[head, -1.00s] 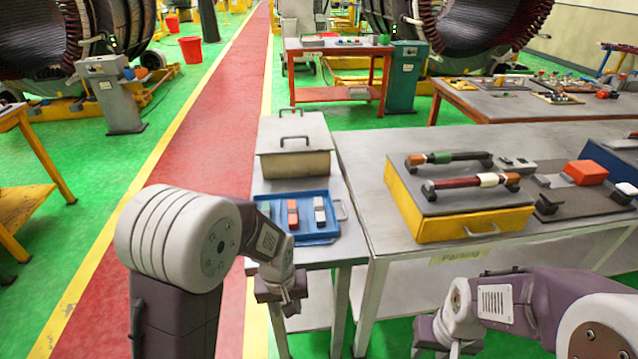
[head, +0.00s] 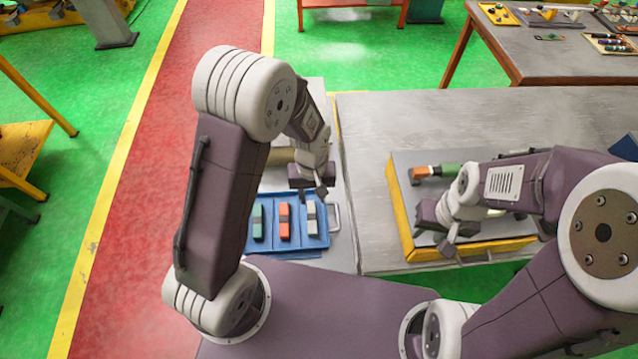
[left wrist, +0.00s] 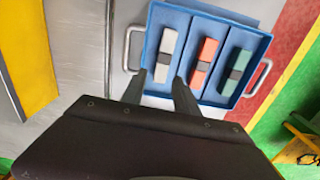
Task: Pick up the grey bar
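The grey bar (head: 311,218) lies in a blue tray (head: 289,254) at the right of a row, beside a red-orange bar (head: 284,221) and a green bar (head: 257,222). Each has a dark middle band. My left gripper (head: 316,196) is above the tray's far edge, near the grey bar's far end. In the left wrist view its two fingers (left wrist: 160,90) are apart and empty, and the grey bar (left wrist: 166,55) lies just beyond them. My right gripper (head: 446,243) is over the yellow box's front; its fingers are too small to judge.
The tray has metal side handles (head: 334,217). A lidded box behind it is mostly hidden by my left arm. The yellow box (head: 470,249) with a grey top stands to the right. Grey tabletop (head: 360,150) between is clear.

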